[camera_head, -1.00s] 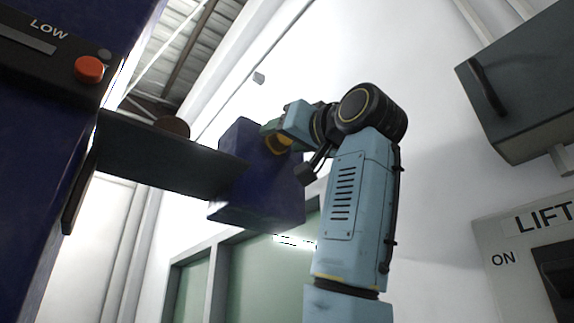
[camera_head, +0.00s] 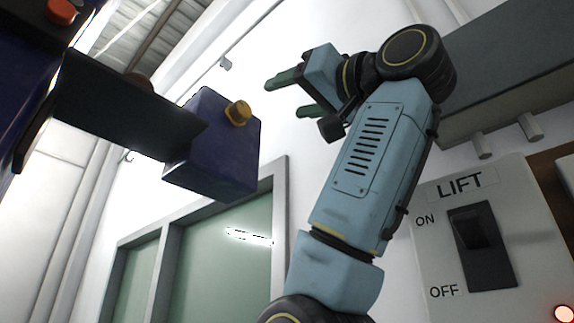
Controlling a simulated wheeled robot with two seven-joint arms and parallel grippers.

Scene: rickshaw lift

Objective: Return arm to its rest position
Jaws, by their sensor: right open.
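My right arm (camera_head: 365,165) is light blue with black joints and rises from the bottom centre, leaning right. My right gripper (camera_head: 285,95) is at its upper end, open and empty, its two green fingers pointing left. A dark blue box (camera_head: 215,150) with a yellow-orange knob (camera_head: 238,112) on its face is to the left of the fingertips. A clear gap shows between the fingers and the knob. My left gripper is not in view.
A dark panel (camera_head: 115,108) runs from the blue machine at left to the box. A red-orange button (camera_head: 62,11) is at top left. A LIFT switch panel (camera_head: 445,225) is at lower right, with a grey cabinet (camera_head: 510,70) above it. A greenish window (camera_head: 215,255) is behind.

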